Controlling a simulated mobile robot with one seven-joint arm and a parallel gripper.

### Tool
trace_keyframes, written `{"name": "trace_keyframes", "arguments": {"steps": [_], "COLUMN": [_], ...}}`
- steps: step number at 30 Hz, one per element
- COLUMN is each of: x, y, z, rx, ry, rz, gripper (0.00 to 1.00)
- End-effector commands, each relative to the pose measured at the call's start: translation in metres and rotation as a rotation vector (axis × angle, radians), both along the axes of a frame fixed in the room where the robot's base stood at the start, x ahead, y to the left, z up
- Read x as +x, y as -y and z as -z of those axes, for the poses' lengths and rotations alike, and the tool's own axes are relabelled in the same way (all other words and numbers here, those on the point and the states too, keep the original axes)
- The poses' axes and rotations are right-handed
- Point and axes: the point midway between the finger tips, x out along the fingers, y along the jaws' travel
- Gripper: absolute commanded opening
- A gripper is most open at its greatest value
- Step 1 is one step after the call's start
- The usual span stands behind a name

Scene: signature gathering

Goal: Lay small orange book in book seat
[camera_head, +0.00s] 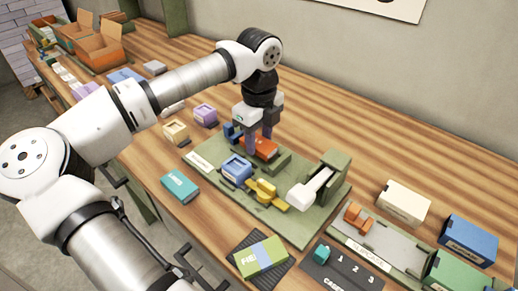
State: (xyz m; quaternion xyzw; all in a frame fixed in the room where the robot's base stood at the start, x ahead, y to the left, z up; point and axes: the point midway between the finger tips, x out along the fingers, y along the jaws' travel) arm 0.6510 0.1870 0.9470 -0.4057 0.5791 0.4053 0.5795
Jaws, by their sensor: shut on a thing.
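The small orange book (265,149) lies flat, low over the green board (318,222), near its back left part. My gripper (258,143) points down and is shut on the book; its fingers cover part of it. A green raised block (275,164) is just in front of and to the right of the book and may be part of the book seat. I cannot tell whether the book touches the seat's floor or is held slightly above it.
On the board, a blue block (237,169), yellow pieces (264,192) and a green stand with a white piece (311,190) are close by. A teal book (180,186) lies left of the board. Bare wooden table (345,135) stretches behind it.

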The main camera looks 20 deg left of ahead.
Motion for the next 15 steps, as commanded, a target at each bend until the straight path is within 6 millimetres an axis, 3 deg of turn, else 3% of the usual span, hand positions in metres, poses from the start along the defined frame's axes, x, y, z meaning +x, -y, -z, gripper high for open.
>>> {"name": "trace_keyframes", "arguments": {"steps": [1, 3, 15], "x": [0.0, 0.0, 0.0001], "y": [0.0002, 0.0004, 0.0001], "z": [0.014, 0.0201, 0.0237], "rx": [-0.001, -0.001, 0.0], "ry": [0.0, 0.0, 0.0], "rz": [0.001, 0.001, 0.0], "gripper": [0.18, 0.18, 0.18]}}
